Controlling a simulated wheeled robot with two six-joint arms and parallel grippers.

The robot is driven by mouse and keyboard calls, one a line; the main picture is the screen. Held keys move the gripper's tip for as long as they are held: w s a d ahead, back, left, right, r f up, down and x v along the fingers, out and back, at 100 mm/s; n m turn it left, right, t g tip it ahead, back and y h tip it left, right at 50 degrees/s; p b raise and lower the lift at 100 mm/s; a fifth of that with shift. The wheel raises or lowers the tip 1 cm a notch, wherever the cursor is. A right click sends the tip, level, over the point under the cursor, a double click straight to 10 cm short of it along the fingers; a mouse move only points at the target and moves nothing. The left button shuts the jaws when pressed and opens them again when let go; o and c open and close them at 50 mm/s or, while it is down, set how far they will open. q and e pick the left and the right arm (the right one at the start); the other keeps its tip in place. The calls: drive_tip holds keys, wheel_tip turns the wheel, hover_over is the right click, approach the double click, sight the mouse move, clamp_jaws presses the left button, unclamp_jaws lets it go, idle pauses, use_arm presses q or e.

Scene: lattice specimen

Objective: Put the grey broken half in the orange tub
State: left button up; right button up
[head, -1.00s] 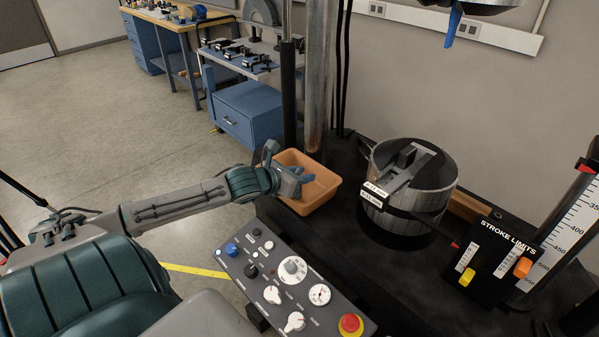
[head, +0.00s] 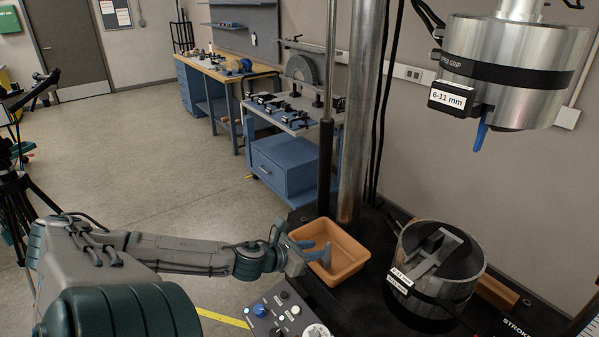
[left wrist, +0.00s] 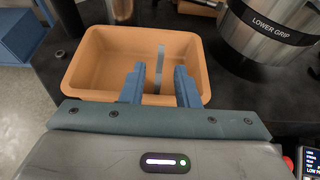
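The orange tub (head: 345,278) stands on the dark machine base, left of the lower grip. My left gripper (head: 311,252) is over the tub's left side, with its blue fingers pointing into it. In the left wrist view the fingers (left wrist: 160,78) are apart, with a clear gap between them. A slim grey piece (left wrist: 160,56), which looks like the grey broken half, shows inside the tub beyond that gap, touching neither finger. I cannot tell whether it rests fully on the tub's floor. A blue broken piece (head: 481,134) hangs from the upper grip. My right gripper is not in view.
The steel upper grip (head: 520,65) hangs at the upper right. The lower grip (head: 440,285) stands close to the tub's right. A metal column (head: 362,120) rises just behind the tub. A control panel (head: 285,312) lies in front. Open floor is at the left.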

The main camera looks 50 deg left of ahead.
use_arm(q)
drive_tip(key=p+v, duration=0.3)
drive_tip(key=v, duration=0.1)
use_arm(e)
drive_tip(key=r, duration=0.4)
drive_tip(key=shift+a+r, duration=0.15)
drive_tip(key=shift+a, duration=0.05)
